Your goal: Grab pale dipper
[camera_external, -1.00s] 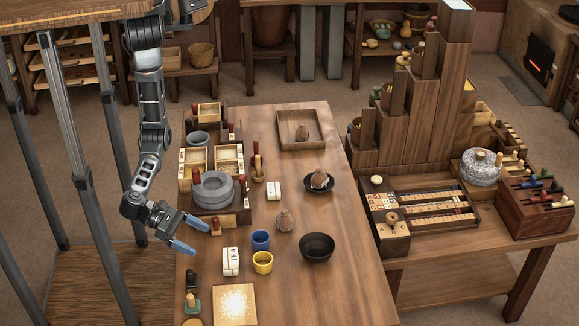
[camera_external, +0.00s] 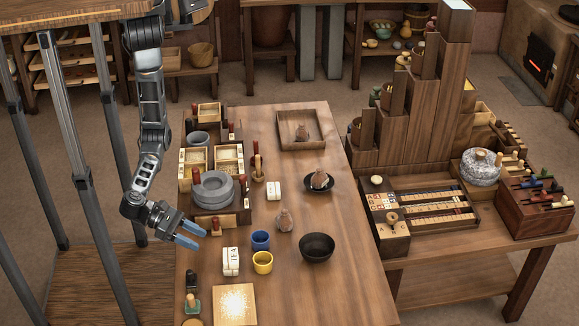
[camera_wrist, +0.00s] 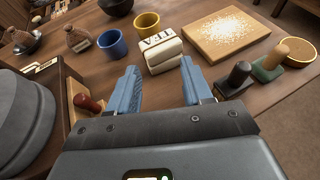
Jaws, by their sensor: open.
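I cannot tell for sure which thing is the pale dipper. A small light wooden tool (camera_external: 258,174) stands upright near the table's middle, with a red-handled tool (camera_external: 257,148) just behind it. My gripper (camera_external: 198,238) is open and empty over the table's left edge, in front of the stone quern. In the wrist view my gripper (camera_wrist: 158,66) has its two blue fingers apart, pointing towards the white TEA block (camera_wrist: 161,52). A red-handled piece (camera_wrist: 88,103) lies left of the fingers.
The quern (camera_external: 213,188) and its tray are behind my gripper. Blue (camera_external: 260,240) and yellow (camera_external: 263,262) cups, a dark bowl (camera_external: 317,247) and a small jar (camera_external: 284,220) stand to the right. A grain-covered board (camera_external: 234,304) lies in front.

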